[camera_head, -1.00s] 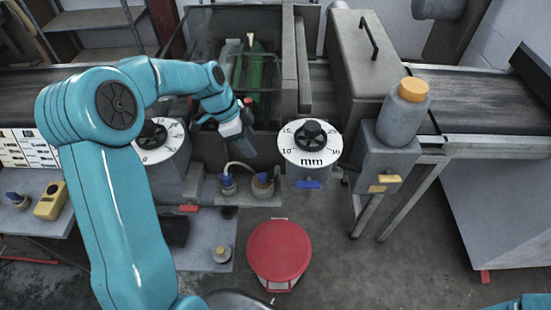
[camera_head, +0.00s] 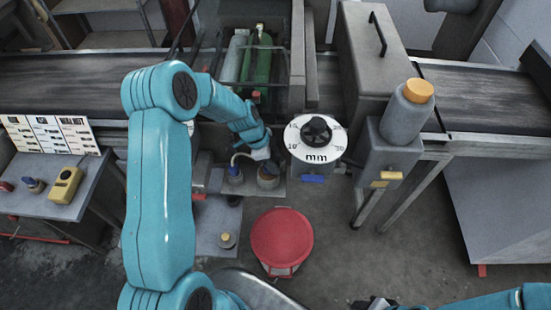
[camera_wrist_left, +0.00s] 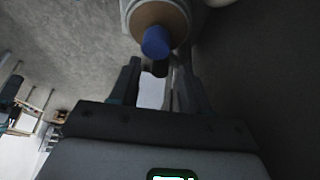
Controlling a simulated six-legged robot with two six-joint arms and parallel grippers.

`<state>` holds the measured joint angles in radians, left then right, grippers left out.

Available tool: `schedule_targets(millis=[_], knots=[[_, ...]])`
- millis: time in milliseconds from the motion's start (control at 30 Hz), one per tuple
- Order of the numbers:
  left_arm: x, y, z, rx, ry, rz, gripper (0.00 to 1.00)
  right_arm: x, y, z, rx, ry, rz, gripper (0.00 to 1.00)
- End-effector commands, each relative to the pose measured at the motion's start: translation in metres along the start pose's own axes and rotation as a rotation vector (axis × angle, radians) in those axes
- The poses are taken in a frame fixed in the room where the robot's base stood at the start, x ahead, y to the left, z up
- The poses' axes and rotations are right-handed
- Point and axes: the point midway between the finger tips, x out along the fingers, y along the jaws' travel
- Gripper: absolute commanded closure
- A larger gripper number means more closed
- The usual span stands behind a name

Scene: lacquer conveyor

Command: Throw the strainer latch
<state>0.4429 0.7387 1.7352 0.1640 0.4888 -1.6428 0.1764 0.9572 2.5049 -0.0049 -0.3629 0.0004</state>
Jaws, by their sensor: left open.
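Two small pots stand on a low shelf at the front of the line. The right pot (camera_head: 268,178) has a brownish top and looks like the strainer; my gripper partly covers it. In the left wrist view a round brown top (camera_wrist_left: 172,17) with a pale rim carries a blue knob or latch (camera_wrist_left: 156,42). My left gripper (camera_wrist_left: 155,78) is open, its fingertips just short of the blue part with no clear contact. In the head view this gripper (camera_head: 261,152) is just above the right pot. My right gripper (camera_head: 374,303) shows only as a dark piece at the bottom edge.
The left pot (camera_head: 235,175) with a blue cap and a hose stands close beside. A white mm dial (camera_head: 330,150) is just to the right. A red-topped drum (camera_head: 281,236) stands on the floor in front. A yellow-capped bottle (camera_head: 405,110) sits further right.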

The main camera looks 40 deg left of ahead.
Motion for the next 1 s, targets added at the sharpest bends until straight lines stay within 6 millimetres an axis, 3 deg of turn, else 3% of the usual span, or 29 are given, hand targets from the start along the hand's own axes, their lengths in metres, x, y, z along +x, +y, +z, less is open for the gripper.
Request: schedule_targets(millis=[367, 533, 767, 1000], knots=[[0.009, -0.002, -0.001, -0.001, 0.0, -0.001, 0.54, -0.002, -0.001, 0.0, 0.0, 0.0, 0.0, 0.57], [0.009, -0.002, 0.0, -0.001, 0.0, -0.001, 1.0, -0.002, -0.001, 0.0, 0.0, 0.0, 0.0, 0.57], [0.009, -0.002, 0.0, -0.005, 0.0, -0.003, 1.0, 0.0, 0.0, 0.0, 0.0, 0.0, 0.0, 0.57], [0.013, 0.0, -0.002, -0.076, 0.0, -0.034, 1.0, 0.014, 0.005, 0.0, 0.0, 0.0, 0.0, 0.57]])
